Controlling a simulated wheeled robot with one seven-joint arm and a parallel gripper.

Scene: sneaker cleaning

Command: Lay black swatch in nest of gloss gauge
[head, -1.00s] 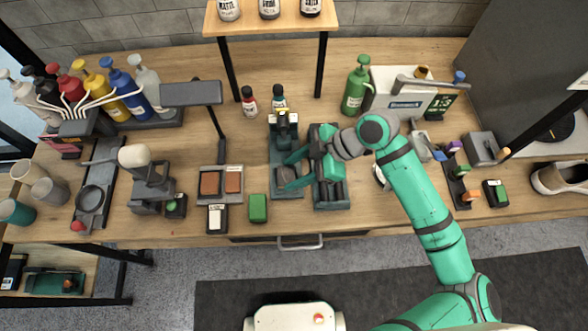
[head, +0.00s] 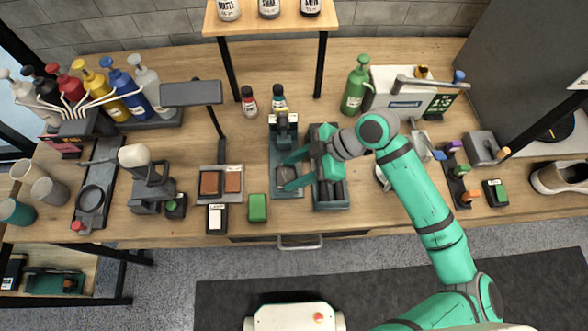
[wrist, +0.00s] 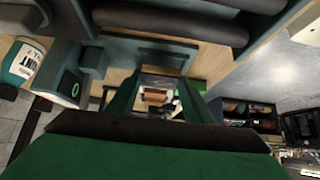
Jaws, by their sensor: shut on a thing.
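The gloss gauge (head: 285,123) stands near the bench's middle, its dark upright at the back and its flat teal base (head: 290,194) running forward. My gripper (head: 286,175) reaches in from the right, low over the base. Its two green fingers are apart, one behind the other, shut on a small dark flat piece between the tips, which I take as the black swatch. Its outline is hard to make out, and the fingers hide part of the nest. I cannot tell whether the piece touches the base. The wrist view shows both fingers (wrist: 160,95) reaching forward.
A dark tray with rollers (head: 331,202) lies just right of the gauge, under my gripper. A green block (head: 257,208) and a holder with two brown swatches (head: 210,183) lie left. Two small bottles (head: 249,101) stand behind. The bench's front edge is close.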

